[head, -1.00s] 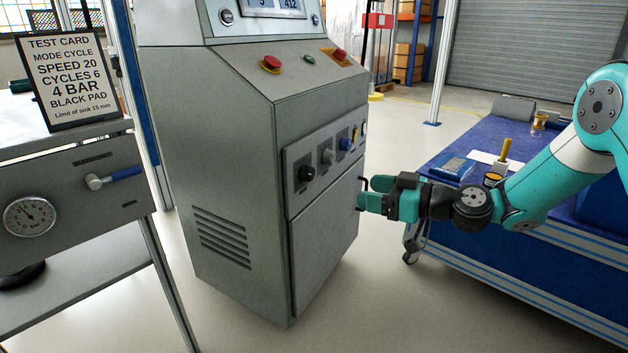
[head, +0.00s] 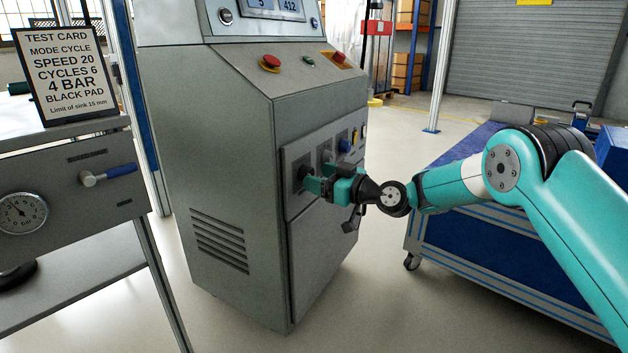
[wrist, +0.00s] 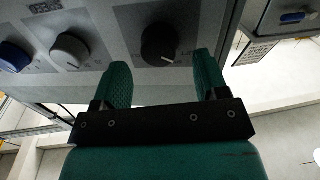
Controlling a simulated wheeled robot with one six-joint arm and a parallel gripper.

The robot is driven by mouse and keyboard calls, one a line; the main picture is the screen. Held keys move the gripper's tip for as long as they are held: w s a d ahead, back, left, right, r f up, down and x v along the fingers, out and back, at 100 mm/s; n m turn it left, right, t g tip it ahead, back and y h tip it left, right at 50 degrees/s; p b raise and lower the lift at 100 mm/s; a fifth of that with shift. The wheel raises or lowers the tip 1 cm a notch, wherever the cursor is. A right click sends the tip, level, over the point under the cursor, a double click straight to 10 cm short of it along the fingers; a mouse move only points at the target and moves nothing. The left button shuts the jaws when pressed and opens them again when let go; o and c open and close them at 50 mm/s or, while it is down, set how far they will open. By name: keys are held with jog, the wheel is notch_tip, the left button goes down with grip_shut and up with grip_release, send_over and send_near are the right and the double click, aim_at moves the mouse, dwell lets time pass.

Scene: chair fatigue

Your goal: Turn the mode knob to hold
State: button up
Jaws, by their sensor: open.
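The grey control cabinet (head: 232,130) carries a row of knobs on its front panel. In the wrist view a black knob (wrist: 161,45) with a white pointer line lies ahead of my gripper (wrist: 164,80), between the two green fingers. A grey knob (wrist: 69,49) and a blue knob (wrist: 14,56) sit to its left in that view. My gripper is open, and I see no contact with the knob.
A test card (head: 66,75) reading "MODE CYCLE" stands on the machine at left, above a blue-handled lever (head: 112,174) and a gauge (head: 20,212). Red buttons (head: 270,62) top the cabinet. A blue workbench (head: 450,252) stands at right. The floor between is clear.

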jog(key=shift+x, duration=1.2)
jog(key=c, duration=0.9)
